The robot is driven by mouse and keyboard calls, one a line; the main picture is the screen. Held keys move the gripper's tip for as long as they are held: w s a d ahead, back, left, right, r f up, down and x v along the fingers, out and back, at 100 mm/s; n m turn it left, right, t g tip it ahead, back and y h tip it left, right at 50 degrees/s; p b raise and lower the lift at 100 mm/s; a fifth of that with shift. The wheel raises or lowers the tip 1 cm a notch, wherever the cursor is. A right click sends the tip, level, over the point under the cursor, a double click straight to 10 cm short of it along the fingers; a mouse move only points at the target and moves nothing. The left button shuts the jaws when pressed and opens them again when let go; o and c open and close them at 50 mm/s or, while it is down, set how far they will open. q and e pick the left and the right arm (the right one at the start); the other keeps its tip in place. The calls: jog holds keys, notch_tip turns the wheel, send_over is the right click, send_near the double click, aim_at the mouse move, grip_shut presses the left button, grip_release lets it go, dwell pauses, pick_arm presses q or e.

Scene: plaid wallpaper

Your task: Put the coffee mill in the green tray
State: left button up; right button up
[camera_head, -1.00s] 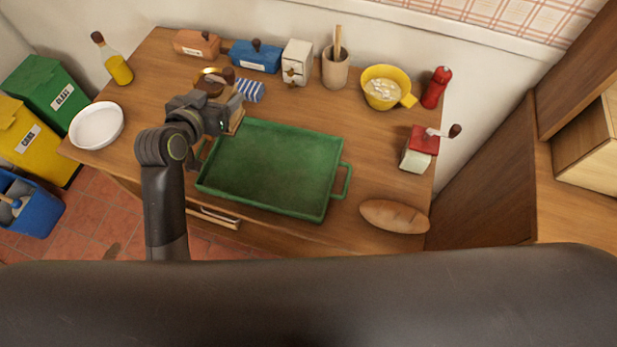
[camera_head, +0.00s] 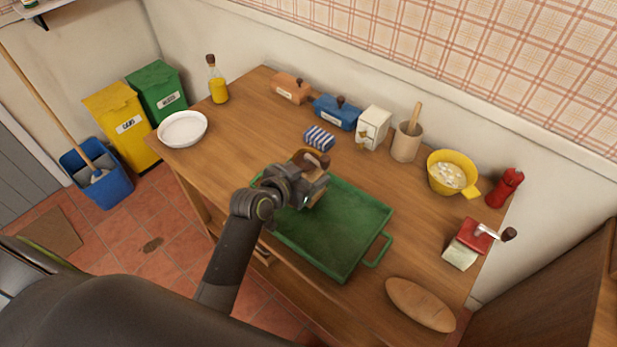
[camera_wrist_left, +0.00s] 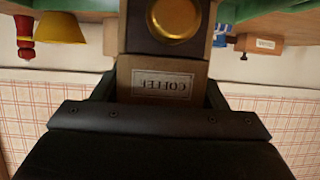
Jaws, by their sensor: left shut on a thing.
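The coffee mill (camera_head: 312,160) is a brown wooden box with a brass top and a dark-knobbed crank, mostly hidden behind my gripper in the head view. In the left wrist view the mill (camera_wrist_left: 162,84) shows upside down, with a COFFEE label and round brass part. My left gripper (camera_head: 308,187) is shut on its body. The green tray (camera_head: 345,234) lies on the wooden table, with a handle at its right end. Gripper and mill appear over its upper left part. I cannot tell whether the mill touches the tray. My right gripper is not in view.
The tray's middle and right are clear.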

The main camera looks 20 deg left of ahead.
pick_arm(q)
jog(key=shift+f, duration=0.7)
jog(key=shift+f, duration=0.2)
jog(key=o, duration=1.3)
jog(key=shift+r, duration=0.1)
jog(key=shift+s+r, duration=0.1)
jog(key=b+v, duration=0.1)
jog(key=v, duration=1)
jog(key=shift+s, duration=0.4)
jog(key=shift+a+r, duration=0.1)
